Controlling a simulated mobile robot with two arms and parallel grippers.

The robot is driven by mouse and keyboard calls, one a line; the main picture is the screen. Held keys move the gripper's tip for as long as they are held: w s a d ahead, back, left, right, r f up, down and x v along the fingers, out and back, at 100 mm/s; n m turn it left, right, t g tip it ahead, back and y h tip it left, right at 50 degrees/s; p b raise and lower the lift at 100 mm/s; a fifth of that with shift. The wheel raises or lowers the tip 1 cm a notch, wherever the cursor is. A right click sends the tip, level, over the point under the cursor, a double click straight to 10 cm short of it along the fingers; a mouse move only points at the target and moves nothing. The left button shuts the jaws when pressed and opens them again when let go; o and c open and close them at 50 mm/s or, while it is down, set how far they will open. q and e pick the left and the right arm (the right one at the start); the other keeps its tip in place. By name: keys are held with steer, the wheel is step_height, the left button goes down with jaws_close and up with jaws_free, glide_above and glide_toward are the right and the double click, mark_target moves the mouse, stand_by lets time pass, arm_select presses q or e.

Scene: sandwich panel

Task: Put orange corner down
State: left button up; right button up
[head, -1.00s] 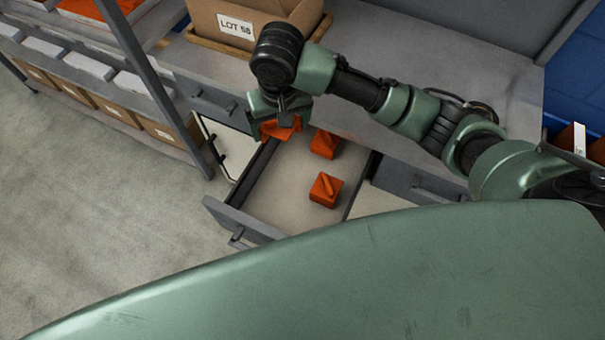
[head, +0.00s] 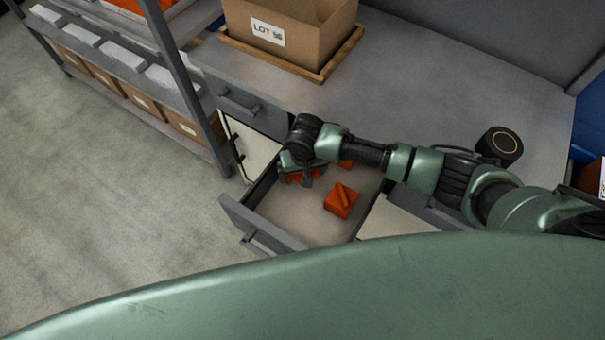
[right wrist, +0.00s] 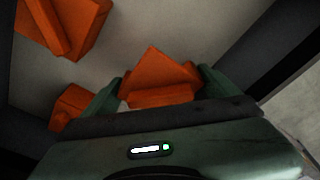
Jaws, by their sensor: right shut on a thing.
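My right gripper (head: 302,178) is inside the open drawer (head: 262,228), near its left side. It is shut on an orange corner (right wrist: 158,72), which shows between the two green fingers in the right wrist view. I cannot tell whether this corner touches the drawer floor. A second orange corner (head: 342,202) lies on the drawer floor to the right, apart from the gripper. Another orange corner (head: 346,165) is mostly hidden behind my right arm. Two loose orange corners also show left of the held one in the right wrist view (right wrist: 68,24). My left gripper is not in view.
A cardboard box (head: 290,32) labelled LOT sits on a wooden tray on the grey worktop (head: 420,80). A shelf rack (head: 195,95) with boxes stands at left. The drawer's front floor is bare. Drawer walls stand close around the gripper.

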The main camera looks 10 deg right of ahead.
steer(key=shift+f, duration=0.8)
steer(key=shift+f, duration=0.15)
steer(key=o, duration=1.3)
steer(key=r, duration=0.4)
steer(key=s+r, duration=0.1)
steer(key=r, duration=0.7)
steer(key=shift+s+r, duration=0.1)
steer(key=shift+s, duration=0.3)
